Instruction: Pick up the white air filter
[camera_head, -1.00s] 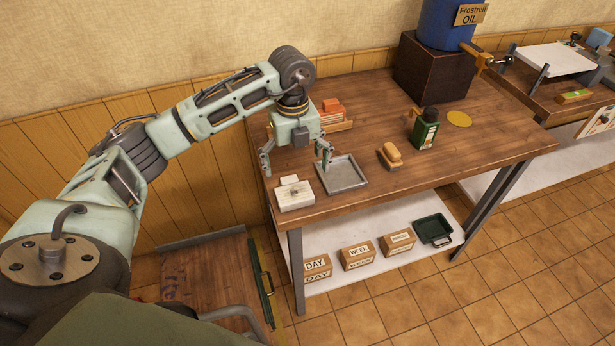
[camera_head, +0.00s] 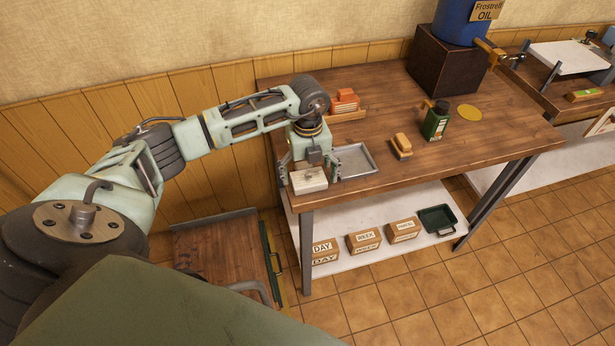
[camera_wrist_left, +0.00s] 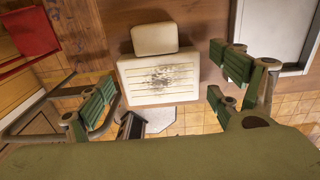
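The white air filter (camera_head: 310,182) lies at the table's near left corner. In the left wrist view the filter (camera_wrist_left: 160,80) shows a dark smudge on its ribbed face and a smaller pale block at its upper edge. My left gripper (camera_head: 308,173) is over the filter, with its fingers spread to either side. In the left wrist view the green pads of the gripper (camera_wrist_left: 158,102) stand apart from the filter, with gaps on both sides. I cannot tell how far the fingertips are above the table. My right gripper is not in view.
A grey metal tray (camera_head: 356,161) lies just right of the filter. Orange blocks (camera_head: 345,100), a yellow-topped brush (camera_head: 402,145) and a green bottle (camera_head: 436,122) stand farther off. Labelled boxes (camera_head: 364,241) and a green tray (camera_head: 437,219) sit on the lower shelf (camera_head: 352,262).

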